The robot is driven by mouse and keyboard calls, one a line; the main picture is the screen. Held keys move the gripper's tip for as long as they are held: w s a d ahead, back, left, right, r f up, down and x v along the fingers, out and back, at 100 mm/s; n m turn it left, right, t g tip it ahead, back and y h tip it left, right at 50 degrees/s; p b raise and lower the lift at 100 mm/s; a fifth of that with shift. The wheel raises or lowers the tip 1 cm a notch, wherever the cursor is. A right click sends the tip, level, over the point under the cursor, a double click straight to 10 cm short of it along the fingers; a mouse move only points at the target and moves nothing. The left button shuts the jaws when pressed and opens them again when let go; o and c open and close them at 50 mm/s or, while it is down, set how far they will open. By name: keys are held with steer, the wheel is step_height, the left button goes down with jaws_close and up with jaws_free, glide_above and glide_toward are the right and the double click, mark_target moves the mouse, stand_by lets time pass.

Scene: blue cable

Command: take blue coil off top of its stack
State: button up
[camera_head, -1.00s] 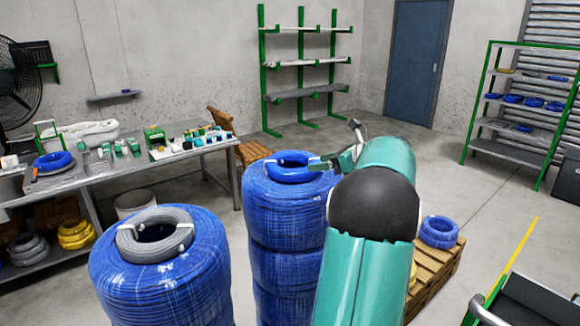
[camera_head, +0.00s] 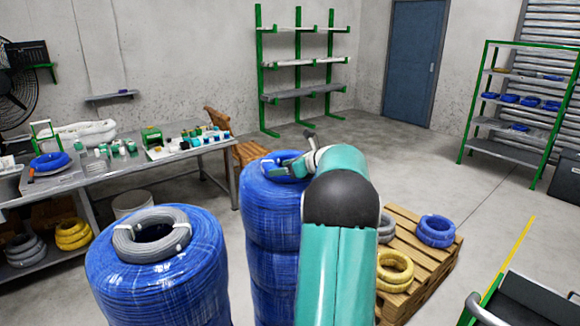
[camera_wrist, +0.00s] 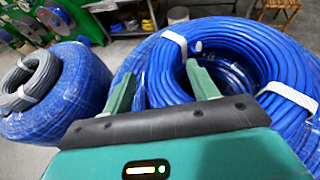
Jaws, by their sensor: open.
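The blue coil (camera_wrist: 240,45), bound with white ties, lies on top of a tall wrapped blue stack (camera_head: 270,215). In the head view the coil (camera_head: 282,157) is partly hidden by my gripper (camera_head: 290,167). In the wrist view my open gripper (camera_wrist: 158,73) reaches down at the coil's left part. Its left finger is outside the coil and its right finger is in the coil's hole, with the ring's wall between them. I cannot tell whether either finger touches the coil.
A second wrapped blue stack (camera_head: 160,275) with a grey coil (camera_head: 152,233) on top stands at the left. A pallet (camera_head: 415,255) with yellow, grey and blue coils is at the right. A workbench (camera_head: 195,152) is behind at the left.

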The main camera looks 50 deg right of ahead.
jaws_close()
steer(key=shift+s+d, duration=0.1)
stand_by(0.5)
